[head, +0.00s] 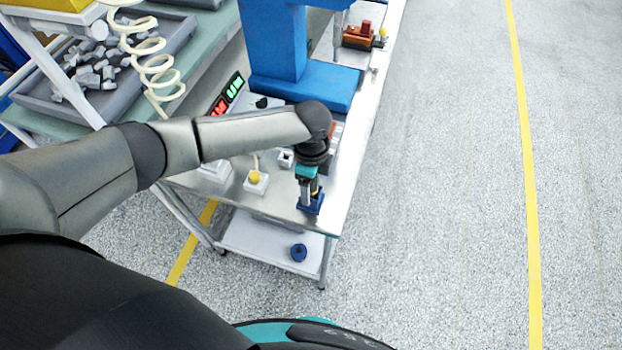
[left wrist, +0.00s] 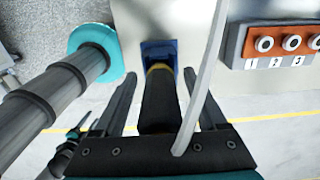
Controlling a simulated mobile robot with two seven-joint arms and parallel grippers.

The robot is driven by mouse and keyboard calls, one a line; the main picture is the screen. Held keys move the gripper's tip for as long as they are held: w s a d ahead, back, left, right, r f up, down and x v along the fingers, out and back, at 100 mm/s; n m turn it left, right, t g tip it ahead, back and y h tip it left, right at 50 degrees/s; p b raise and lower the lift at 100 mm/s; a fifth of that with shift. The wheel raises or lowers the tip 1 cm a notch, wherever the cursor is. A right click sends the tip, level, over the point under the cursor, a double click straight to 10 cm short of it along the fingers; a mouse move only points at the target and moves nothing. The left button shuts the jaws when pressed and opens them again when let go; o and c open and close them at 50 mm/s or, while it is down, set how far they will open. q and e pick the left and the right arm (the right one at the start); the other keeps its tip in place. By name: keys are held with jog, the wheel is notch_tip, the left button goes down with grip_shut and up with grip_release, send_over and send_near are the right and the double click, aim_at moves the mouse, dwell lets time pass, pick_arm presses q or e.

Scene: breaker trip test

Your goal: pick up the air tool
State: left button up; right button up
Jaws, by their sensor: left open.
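The air tool (left wrist: 160,105) is a dark upright cylinder with a yellow collar, standing in a blue holder (left wrist: 158,50). In the head view the holder (head: 312,204) sits at the near right corner of the metal bench top. My left gripper (head: 309,190) is over the holder with its fingers pointing down. In the left wrist view its open fingers (left wrist: 162,105) lie on either side of the tool's body, with visible gaps. In the head view my gripper mostly hides the tool.
A pale hose (left wrist: 202,75) crosses close by the right finger. An orange block with numbered round sockets (left wrist: 290,42) is to the right. A blue press (head: 310,80) stands behind on the bench. A yellow-button box (head: 256,182) is left of the gripper. Floor at right is clear.

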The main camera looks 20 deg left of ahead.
pick_arm(q)
grip_shut()
dwell(0.5)
jog(key=shift+r, duration=0.15)
